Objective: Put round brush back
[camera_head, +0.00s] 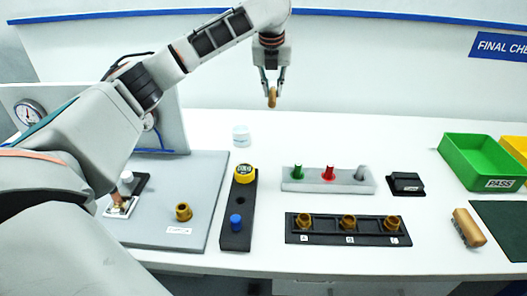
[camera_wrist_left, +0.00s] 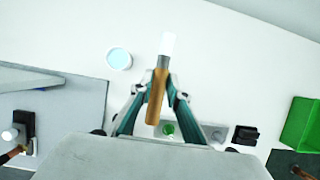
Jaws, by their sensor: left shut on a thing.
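The round brush (camera_wrist_left: 157,97) has a brown wooden handle, a grey metal collar and a pale tip. It also shows in the head view (camera_head: 272,97), where only the brown part is clear. My left gripper (camera_head: 272,84) is shut on its handle, high above the white table's back part. In the left wrist view the fingers of my left gripper (camera_wrist_left: 155,98) press on both sides of the handle, and the pale tip points away from the palm. My right gripper is not in view.
A small clear cup with bluish content (camera_head: 240,138) stands at the back. A grey rack (camera_head: 328,183) holds green, red and grey pegs. A black tray (camera_head: 325,238) holds brass fittings. A wooden block brush (camera_head: 468,227) lies right, near a green bin (camera_head: 478,165). A gauge panel stands left.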

